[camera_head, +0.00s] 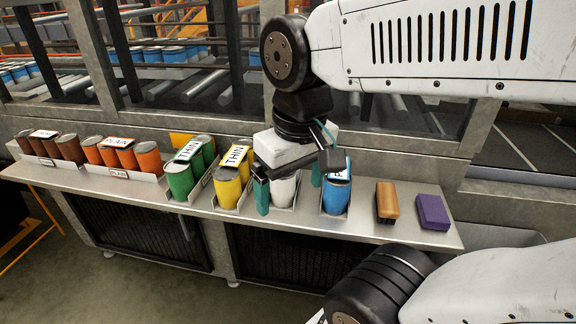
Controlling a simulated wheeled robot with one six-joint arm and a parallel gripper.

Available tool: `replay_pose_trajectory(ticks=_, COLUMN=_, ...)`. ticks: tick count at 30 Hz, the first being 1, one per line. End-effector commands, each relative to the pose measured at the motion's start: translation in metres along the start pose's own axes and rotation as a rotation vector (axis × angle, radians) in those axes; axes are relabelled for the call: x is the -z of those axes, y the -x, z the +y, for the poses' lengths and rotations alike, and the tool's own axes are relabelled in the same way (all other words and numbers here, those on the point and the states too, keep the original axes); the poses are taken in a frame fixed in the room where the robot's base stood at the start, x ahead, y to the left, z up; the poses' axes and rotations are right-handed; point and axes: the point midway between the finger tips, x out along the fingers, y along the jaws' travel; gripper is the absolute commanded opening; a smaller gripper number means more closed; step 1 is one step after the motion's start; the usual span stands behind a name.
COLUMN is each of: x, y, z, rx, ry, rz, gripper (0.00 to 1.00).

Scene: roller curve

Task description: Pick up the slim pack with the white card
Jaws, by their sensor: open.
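A slim white pack (284,192) stands in a metal holder on the steel counter, below my gripper. Its top and any card on it are hidden by my gripper. My gripper (289,193) is open, pointing down, with one teal finger on each side of this pack in the picture. I cannot tell whether the fingers touch it. To its left stand a yellow pack (227,190) and a green pack (179,180), each with a white card reading THIN. To its right stands a blue pack (336,199) with a partly hidden white card.
An orange pack (116,155) with a PLAIN card and a brown pack (69,147) stand farther left on the counter (400,236). A tan brush-like block (387,202) and a purple block (433,212) lie at the right. A grey frame and rollers (190,87) are behind.

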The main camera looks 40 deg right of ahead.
Motion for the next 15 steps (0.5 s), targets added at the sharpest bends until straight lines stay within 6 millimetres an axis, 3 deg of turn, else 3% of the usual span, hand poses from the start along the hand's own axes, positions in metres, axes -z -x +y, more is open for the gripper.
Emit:
replay_pose_trajectory(ticks=7, x=0.079, y=-0.010, z=0.038, rx=0.003, ry=-0.324, rz=-0.089, gripper=0.89)
replay_pose_trajectory(ticks=12, x=0.134, y=-0.036, z=0.083, rx=0.005, ry=-0.580, rz=-0.147, gripper=0.89)
replay_pose_trajectory(ticks=15, x=0.157, y=-0.053, z=0.107, rx=0.005, ry=-0.697, rz=-0.175, gripper=0.89)
